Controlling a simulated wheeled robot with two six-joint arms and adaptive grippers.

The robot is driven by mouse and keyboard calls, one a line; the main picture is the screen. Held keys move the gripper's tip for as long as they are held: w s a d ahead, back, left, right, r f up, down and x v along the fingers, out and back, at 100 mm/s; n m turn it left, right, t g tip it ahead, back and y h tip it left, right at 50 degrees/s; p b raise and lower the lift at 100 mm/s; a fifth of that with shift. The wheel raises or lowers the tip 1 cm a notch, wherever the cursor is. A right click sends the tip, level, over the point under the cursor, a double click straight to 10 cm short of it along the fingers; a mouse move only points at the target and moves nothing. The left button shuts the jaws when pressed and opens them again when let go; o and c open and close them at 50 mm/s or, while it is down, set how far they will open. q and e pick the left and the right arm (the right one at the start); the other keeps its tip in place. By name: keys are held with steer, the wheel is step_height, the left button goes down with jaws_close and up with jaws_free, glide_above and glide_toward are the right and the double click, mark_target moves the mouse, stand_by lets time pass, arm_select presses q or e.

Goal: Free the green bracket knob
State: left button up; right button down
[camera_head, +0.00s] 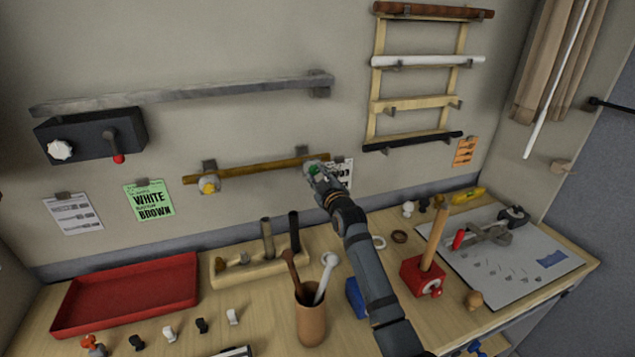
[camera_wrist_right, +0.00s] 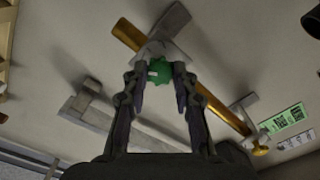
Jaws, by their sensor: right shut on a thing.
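The green bracket knob (camera_head: 315,168) is on the right-hand wall bracket that carries a brass-coloured rod (camera_head: 250,170). In the right wrist view the green knob (camera_wrist_right: 159,71) sits between the fingers of my right gripper (camera_wrist_right: 160,85). My right gripper (camera_head: 319,174) is shut on the knob, and in the head view it hides part of it. The rod runs through the bracket in the right wrist view (camera_wrist_right: 222,112). A yellow knob (camera_head: 208,187) is on the left-hand bracket of the same rod. My left gripper is not in view.
A long grey rail (camera_head: 190,92) and a dark box (camera_head: 90,136) are on the wall to the left. A ladder-like rack (camera_head: 377,75) hangs at right. Below, a red tray (camera_head: 125,295), a brown cup (camera_head: 310,318) and a red block with a post (camera_head: 422,278) stand on the table.

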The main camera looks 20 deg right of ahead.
steer(key=n+b, duration=0.2)
steer(key=n, duration=0.3)
steer(key=shift+f+n, duration=0.1)
steer(key=shift+n, duration=0.2)
steer(key=shift+n+b, duration=0.95)
steer(key=shift+n, duration=1.35)
steer(key=c, duration=1.1)
jaws_free()
steer(key=shift+o, duration=0.2)
steer(key=s, duration=1.2)
steer(key=shift+d, duration=0.2)
